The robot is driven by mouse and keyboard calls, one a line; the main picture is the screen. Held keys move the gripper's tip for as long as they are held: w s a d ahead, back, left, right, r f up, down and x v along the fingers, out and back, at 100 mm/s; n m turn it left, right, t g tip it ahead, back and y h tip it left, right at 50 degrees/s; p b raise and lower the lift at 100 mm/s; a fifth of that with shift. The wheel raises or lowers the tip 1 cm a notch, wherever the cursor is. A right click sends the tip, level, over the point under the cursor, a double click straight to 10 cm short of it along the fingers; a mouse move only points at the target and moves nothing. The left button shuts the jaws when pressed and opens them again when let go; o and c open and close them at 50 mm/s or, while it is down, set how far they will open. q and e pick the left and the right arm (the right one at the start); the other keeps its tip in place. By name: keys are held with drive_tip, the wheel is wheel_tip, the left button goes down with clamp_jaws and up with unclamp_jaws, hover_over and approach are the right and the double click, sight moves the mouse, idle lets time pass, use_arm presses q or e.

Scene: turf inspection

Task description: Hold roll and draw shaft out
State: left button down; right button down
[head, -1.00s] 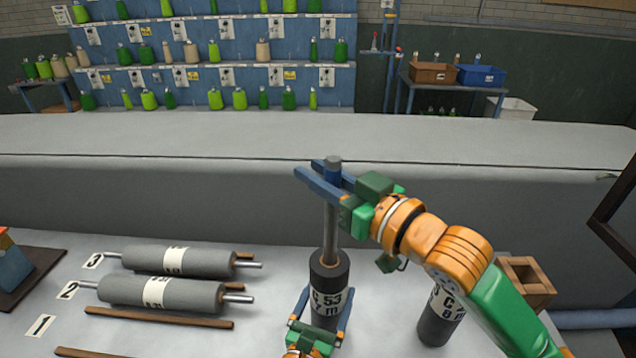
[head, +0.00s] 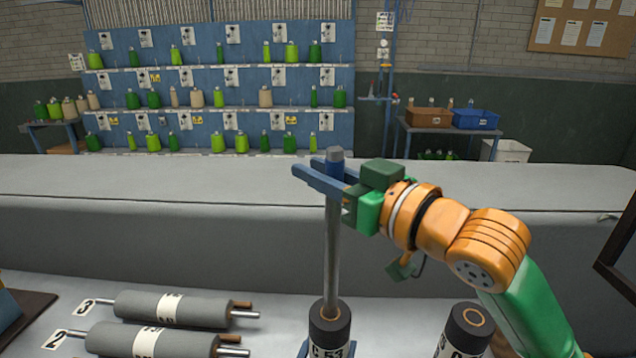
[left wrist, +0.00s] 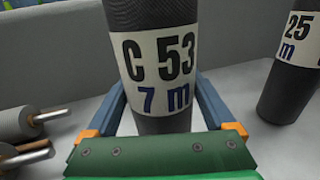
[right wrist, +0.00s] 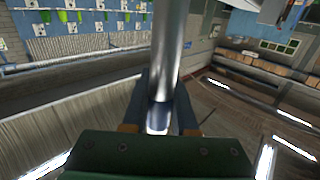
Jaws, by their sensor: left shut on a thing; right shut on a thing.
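A dark upright roll labelled C 53 (head: 330,330) stands at the bottom middle of the head view. It also shows in the left wrist view (left wrist: 162,60) between the fingers of my left gripper (left wrist: 160,112), which is shut on it. A long metal shaft (head: 332,240) rises upright from the roll's top, with a blue collar near its upper end. My right gripper (head: 325,178) is shut on the shaft's top. The shaft also shows in the right wrist view (right wrist: 170,55). The shaft's lower end is hidden, so I cannot tell how much is inside the roll.
A second upright roll (head: 466,330) without a shaft stands to the right. Two grey rolls with shafts (head: 175,308) (head: 150,340) lie at the left beside number cards. A grey raised ledge (head: 200,235) runs behind.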

use_arm(q)
drive_tip(key=shift+c, duration=0.3)
unclamp_jaws()
drive_tip(key=shift+o, duration=0.3)
use_arm(e)
wheel_tip(320, 180, up, 8)
drive_tip(key=shift+w, duration=0.1)
